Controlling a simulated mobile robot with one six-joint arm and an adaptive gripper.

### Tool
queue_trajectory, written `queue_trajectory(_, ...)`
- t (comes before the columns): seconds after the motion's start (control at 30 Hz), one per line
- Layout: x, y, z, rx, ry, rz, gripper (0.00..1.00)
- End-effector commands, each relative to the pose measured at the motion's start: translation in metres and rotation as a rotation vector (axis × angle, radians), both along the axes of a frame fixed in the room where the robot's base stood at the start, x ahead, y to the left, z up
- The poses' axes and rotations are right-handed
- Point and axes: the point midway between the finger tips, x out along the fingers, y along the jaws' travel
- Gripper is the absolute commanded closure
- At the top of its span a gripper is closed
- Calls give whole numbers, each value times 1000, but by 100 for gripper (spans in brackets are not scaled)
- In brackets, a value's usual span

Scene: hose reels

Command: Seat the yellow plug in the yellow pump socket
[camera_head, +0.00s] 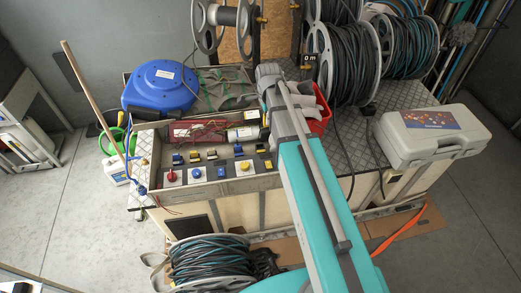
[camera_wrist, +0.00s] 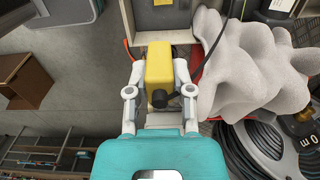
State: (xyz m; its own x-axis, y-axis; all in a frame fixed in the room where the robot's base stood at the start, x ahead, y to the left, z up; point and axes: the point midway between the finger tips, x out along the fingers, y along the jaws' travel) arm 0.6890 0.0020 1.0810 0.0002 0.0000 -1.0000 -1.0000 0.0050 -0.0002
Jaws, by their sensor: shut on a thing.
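The yellow plug, a yellow block with a dark round end (camera_wrist: 158,66), is held between the fingers of my gripper (camera_wrist: 159,76) in the wrist view. The fingers are shut on its two sides. The yellow pump socket (camera_head: 244,166) sits on a white plate at the right end of the front panel row in the head view. In the head view my arm hides the gripper and the plug.
Red (camera_head: 171,175) and blue (camera_head: 195,173) sockets stand left of the yellow one. A pale cloth (camera_wrist: 260,70) lies in a red bin (camera_head: 319,124) beside the plug. A blue reel (camera_head: 160,86), black hose reels (camera_head: 345,65) and a grey case (camera_head: 431,135) stand on the bench.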

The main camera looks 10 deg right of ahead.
Motion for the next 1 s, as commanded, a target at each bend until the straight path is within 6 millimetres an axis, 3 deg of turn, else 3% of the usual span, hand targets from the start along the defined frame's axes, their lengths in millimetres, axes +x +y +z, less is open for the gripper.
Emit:
queue_trajectory(0.27, 2, -6, -30, 0, 0, 1, 100)
queue_trajectory(1.0, 8, -35, -137, 0, 0, 2, 100)
